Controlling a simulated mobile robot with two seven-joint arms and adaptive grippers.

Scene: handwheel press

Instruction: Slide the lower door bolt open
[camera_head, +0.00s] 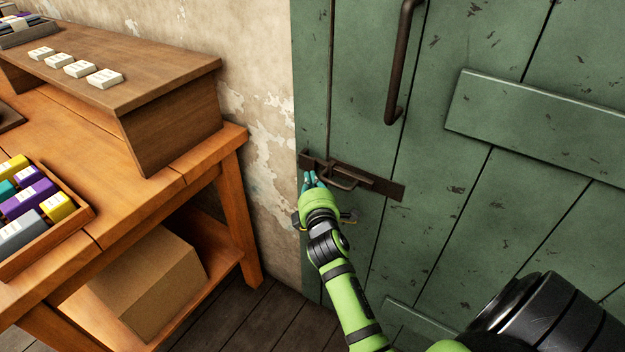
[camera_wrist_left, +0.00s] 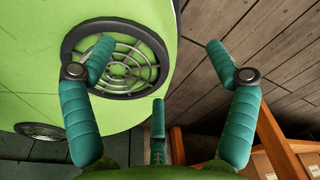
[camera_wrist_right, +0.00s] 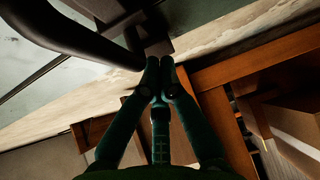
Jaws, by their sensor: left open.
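The lower door bolt (camera_head: 382,186) is a dark metal bar with a raised loop, mounted across the edge of the green plank door (camera_head: 450,210). My right gripper (camera_head: 311,179) is at the left end of the bolt, just below its loop. In the right wrist view, the fingers of this gripper (camera_wrist_right: 161,62) are closed together with their tips against or just in front of dark metal (camera_wrist_right: 157,46). I see nothing held between them, and cannot tell whether they touch the bolt. My left gripper (camera_wrist_left: 158,62) shows only in its wrist view, with fingers wide apart and empty.
A dark vertical door handle (camera_head: 399,65) is above the bolt. A wooden workbench (camera_head: 222,150) with a tray of coloured blocks (camera_head: 85,213) stands at the left, with a cardboard box (camera_head: 150,285) beneath. A peeling wall (camera_head: 258,100) separates bench and door.

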